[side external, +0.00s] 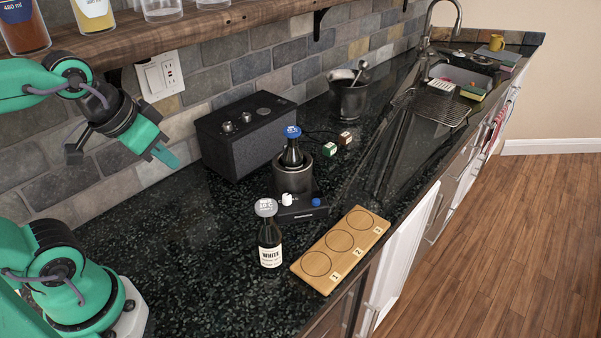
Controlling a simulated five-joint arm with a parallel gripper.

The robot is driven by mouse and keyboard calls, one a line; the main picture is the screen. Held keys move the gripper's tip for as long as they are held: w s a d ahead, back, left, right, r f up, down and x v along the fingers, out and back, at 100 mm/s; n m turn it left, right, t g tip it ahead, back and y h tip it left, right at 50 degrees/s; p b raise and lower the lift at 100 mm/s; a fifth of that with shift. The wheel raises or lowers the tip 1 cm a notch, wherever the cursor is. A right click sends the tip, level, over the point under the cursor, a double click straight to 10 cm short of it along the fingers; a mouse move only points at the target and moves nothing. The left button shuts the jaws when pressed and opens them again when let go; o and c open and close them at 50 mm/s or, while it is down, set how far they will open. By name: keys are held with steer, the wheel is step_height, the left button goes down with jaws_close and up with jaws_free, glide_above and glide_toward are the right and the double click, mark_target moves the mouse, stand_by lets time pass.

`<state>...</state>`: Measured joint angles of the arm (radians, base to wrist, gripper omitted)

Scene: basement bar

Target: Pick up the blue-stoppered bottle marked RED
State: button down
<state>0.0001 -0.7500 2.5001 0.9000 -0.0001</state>
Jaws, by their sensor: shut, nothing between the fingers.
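A dark bottle with a blue stopper (292,132) stands upright in a metal cup (292,180) on a small black device (302,212). The cup hides its lower part, and I cannot see any RED marking. A second dark bottle (270,243) stands on the counter in front, with a pale grey stopper and a label reading WHITE. My gripper (166,155) is at the upper left, raised above the counter, well left of both bottles. It is shut and empty.
A black speaker box (246,135) stands behind the cup, against the tiled wall. A wooden board (341,248) with numbered circles lies at the counter's front edge. Two small boxes (337,143) and a metal mortar (349,95) are farther back. The counter at left is clear.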

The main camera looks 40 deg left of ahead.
steer(key=c, duration=0.6)
jaws_free()
